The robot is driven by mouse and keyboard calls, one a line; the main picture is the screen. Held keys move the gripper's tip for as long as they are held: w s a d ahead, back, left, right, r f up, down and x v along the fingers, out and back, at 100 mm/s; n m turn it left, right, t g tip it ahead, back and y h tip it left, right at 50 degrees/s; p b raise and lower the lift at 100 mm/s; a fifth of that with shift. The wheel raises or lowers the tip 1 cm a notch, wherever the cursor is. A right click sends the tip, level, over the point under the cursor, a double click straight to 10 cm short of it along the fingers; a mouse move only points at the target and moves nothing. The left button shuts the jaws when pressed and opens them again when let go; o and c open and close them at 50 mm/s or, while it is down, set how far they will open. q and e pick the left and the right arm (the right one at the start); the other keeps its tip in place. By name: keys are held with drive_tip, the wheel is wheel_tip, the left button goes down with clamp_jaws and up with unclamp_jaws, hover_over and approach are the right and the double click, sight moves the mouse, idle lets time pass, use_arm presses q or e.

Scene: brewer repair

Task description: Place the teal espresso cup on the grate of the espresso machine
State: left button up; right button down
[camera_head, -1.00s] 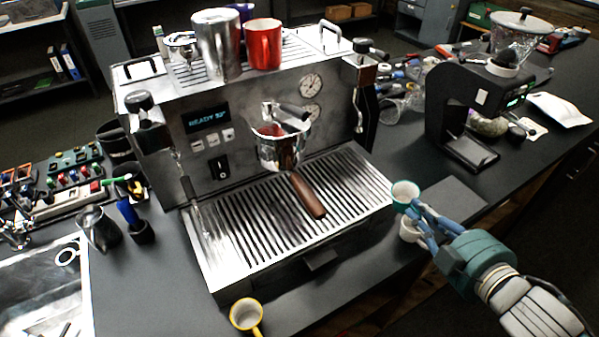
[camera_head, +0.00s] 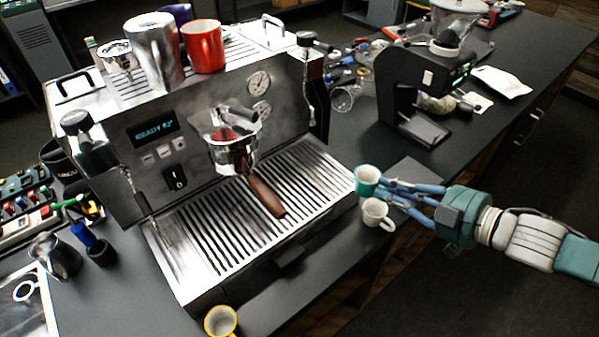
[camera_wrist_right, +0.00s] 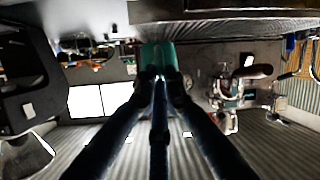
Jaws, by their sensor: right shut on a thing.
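The teal espresso cup (camera_head: 367,180) is at the right edge of the espresso machine (camera_head: 190,170), beside its slatted grate (camera_head: 240,215). My right gripper (camera_head: 388,190) is shut on the teal cup, its blue fingers coming from the right. In the right wrist view the cup (camera_wrist_right: 157,56) sits between the fingertips. A white cup (camera_head: 376,213) stands just in front of the teal cup, close to the fingers. A portafilter with a brown handle (camera_head: 267,197) juts out over the grate. My left gripper is not in view.
A yellow cup (camera_head: 221,321) stands at the machine's front corner. A black grinder (camera_head: 425,95) is behind my right gripper. A red mug (camera_head: 204,47) and a metal pitcher (camera_head: 155,50) stand on top of the machine. The grate's right part is bare.

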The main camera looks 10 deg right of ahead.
sight(365, 169)
drive_tip(key=shift+w+a+f+b, duration=0.1)
drive_tip(key=shift+w+a+b, duration=0.6)
drive_tip(key=shift+w+b, duration=0.55)
drive_tip(key=b, duration=0.2)
drive_tip(key=w+a+b, duration=0.1)
drive_tip(key=b, duration=0.2)
drive_tip(key=shift+w+a+f, duration=0.1)
drive_tip(key=shift+w+a, duration=0.1)
drive_tip(key=shift+w, duration=0.05)
drive_tip(key=shift+w+a+r+p, duration=0.55)
drive_tip(key=shift+w+a+p, duration=0.1)
drive_tip(key=shift+w+p, duration=0.25)
drive_tip(key=w+a+p, duration=0.1)
drive_tip(key=w+a, duration=0.1)
drive_tip(key=w+a+p, duration=0.1)
drive_tip(key=w+a, duration=0.1)
drive_tip(key=w, duration=0.1)
drive_tip(key=w+a+p, duration=0.1)
drive_tip(key=w+a, duration=0.1)
drive_tip(key=w, duration=0.1)
drive_tip(key=shift+a+f+p, duration=0.15)
drive_tip(key=shift+f+p, duration=0.1)
drive_tip(key=shift+p, duration=0.05)
drive_tip(key=shift+w+a, duration=0.15)
drive_tip(key=shift+w, duration=0.1)
drive_tip(key=shift+f, duration=0.4)
wheel_tip(365, 169, down, 2)
drive_tip(key=shift+s+f+p, duration=0.1)
drive_tip(key=shift+p, duration=0.6)
drive_tip(key=shift+f, duration=0.4)
